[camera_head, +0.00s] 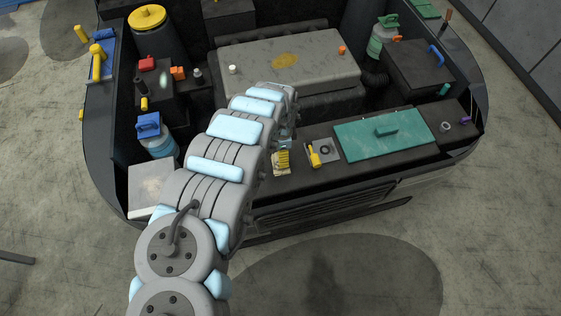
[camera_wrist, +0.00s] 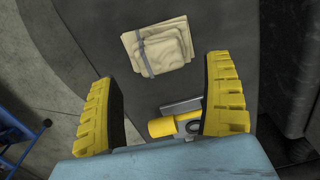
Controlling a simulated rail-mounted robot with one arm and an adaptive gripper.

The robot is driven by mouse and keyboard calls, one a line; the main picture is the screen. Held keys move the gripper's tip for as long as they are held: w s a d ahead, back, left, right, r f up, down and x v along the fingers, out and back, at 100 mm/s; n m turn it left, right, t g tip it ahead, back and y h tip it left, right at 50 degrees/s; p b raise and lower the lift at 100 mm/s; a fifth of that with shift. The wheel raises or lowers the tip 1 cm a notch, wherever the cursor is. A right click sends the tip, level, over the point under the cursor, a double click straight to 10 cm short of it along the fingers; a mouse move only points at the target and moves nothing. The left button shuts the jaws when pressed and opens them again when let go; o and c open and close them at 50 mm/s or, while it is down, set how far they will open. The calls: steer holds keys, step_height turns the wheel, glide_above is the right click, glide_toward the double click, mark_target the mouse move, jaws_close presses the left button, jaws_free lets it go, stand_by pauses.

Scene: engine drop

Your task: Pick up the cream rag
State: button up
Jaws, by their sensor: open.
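The cream rag (camera_wrist: 156,46) is a folded, layered bundle with a grey strap across it. It lies on a dark flat surface in the upper middle of the wrist view. My gripper (camera_wrist: 163,70) is open, with its two yellow ridged fingers spread wide and nothing held between them. The rag lies beyond the fingertips, apart from both. In the head view my gripper (camera_head: 283,155) is over the dark front ledge of the engine bay, mostly hidden by my arm. A pale patch just below the yellow finger there may be the rag; it is too small to tell.
A yellow-handled tool (camera_wrist: 164,127) lies between the finger bases in the wrist view; it also shows on the ledge (camera_head: 314,155). A teal panel (camera_head: 360,140) lies right of it. A large pale engine cover (camera_head: 310,68) stands behind. A blue-capped bottle (camera_head: 150,125) stands left.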

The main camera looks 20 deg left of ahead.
steer(key=shift+s+f, duration=0.15)
steer(key=shift+f, duration=2.55)
steer(key=shift+c, duration=0.3)
steer(key=c, duration=1.2)
